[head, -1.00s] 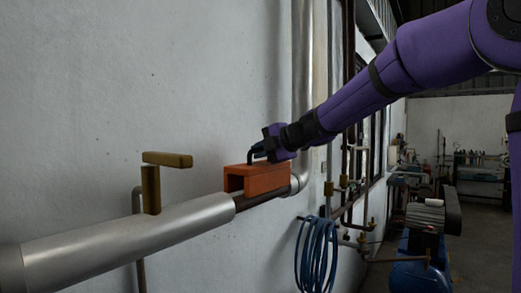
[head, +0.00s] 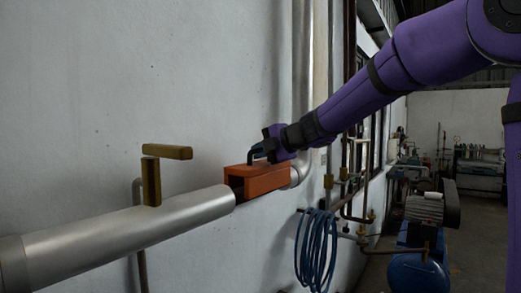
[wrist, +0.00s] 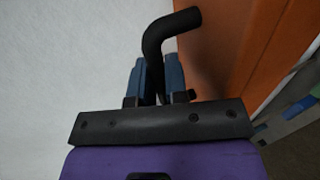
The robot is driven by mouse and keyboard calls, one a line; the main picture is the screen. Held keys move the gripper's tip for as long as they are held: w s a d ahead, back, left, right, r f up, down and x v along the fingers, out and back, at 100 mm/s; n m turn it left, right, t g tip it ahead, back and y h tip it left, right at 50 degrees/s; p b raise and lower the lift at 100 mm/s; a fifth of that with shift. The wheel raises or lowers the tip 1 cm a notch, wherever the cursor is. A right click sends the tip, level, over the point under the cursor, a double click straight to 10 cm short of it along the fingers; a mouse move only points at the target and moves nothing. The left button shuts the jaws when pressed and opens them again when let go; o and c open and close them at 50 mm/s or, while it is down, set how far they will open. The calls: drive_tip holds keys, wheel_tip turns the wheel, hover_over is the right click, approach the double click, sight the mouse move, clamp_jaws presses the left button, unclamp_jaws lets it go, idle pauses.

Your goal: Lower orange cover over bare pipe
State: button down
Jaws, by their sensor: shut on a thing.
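The orange cover (head: 262,181) is a channel-shaped block and sits over the gap between the silver pipe covering (head: 130,225) and the silver elbow (head: 299,171). The bare dark pipe is now almost wholly hidden behind and inside it; only a dark area shows at its near end. I cannot tell whether the cover rests on the pipe. My gripper (head: 266,152) is above the cover, shut on its black bent handle (wrist: 168,28). In the wrist view the blue fingers (wrist: 155,78) close around the handle's lower part, and the orange side (wrist: 235,50) stands at the right.
A brass lever valve (head: 152,180) rises from the silver covering, left of the orange cover. The white wall (head: 120,80) stands close behind. A blue hose coil (head: 317,252) hangs at right, and a blue compressor (head: 420,265) stands on the floor beyond.

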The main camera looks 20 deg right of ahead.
drive_tip(key=shift+f, duration=1.45)
drive_tip(key=c, duration=1.1)
unclamp_jaws()
drive_tip(key=shift+o, duration=0.2)
drive_tip(key=shift+s+d, duration=0.1)
drive_tip(key=v, duration=1)
drive_tip(key=shift+s, duration=0.25)
drive_tip(key=shift+d+r, duration=0.15)
